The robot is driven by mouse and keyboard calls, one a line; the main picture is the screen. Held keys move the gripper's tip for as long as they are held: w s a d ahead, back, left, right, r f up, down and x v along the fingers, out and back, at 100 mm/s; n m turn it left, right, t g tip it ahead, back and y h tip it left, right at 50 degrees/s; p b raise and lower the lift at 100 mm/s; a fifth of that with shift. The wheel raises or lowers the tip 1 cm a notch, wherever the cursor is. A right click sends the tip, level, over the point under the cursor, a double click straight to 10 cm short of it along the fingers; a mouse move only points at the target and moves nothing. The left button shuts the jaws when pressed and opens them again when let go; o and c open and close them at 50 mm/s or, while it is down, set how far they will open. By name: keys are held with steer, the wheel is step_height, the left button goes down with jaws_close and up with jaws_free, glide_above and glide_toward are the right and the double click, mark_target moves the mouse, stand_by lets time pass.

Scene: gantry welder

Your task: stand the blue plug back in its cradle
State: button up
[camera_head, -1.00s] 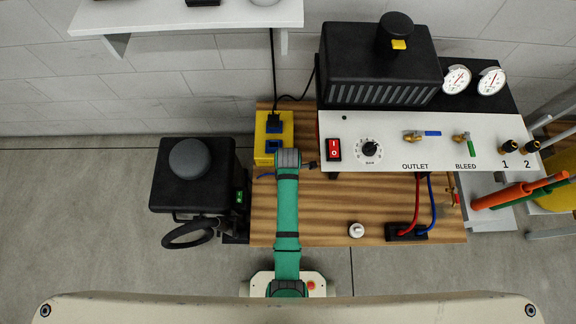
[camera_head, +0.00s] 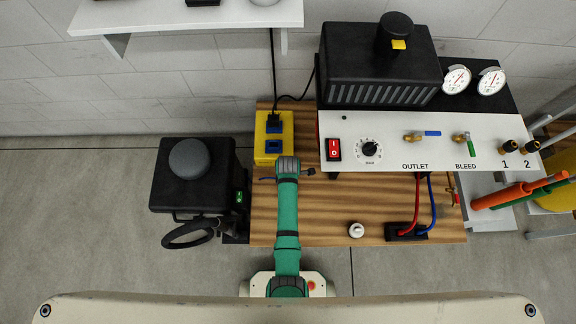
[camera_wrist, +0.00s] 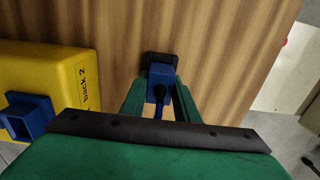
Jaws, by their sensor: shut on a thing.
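My gripper (camera_wrist: 160,72) points down over the wooden bench, its green fingers shut on the blue plug (camera_wrist: 157,93). In the head view my arm hides the plug, and my gripper (camera_head: 287,166) is just right of the yellow box (camera_head: 261,156). The box has a blue square-rimmed socket (camera_head: 273,145), which also shows at left in the wrist view (camera_wrist: 27,117), near the label "back 2". I cannot tell for certain which part is the cradle.
A black plug (camera_head: 273,121) sits in the box's rear socket. The white control panel (camera_head: 385,135) stands close to my gripper's right. A black block (camera_head: 407,232) with red and blue hoses and a white knob (camera_head: 356,230) are on the bench (camera_head: 325,205).

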steer(key=shift+f, duration=0.2)
steer(key=o, duration=1.2)
step_height(320, 180, up, 11)
steer(key=shift+f, duration=0.1)
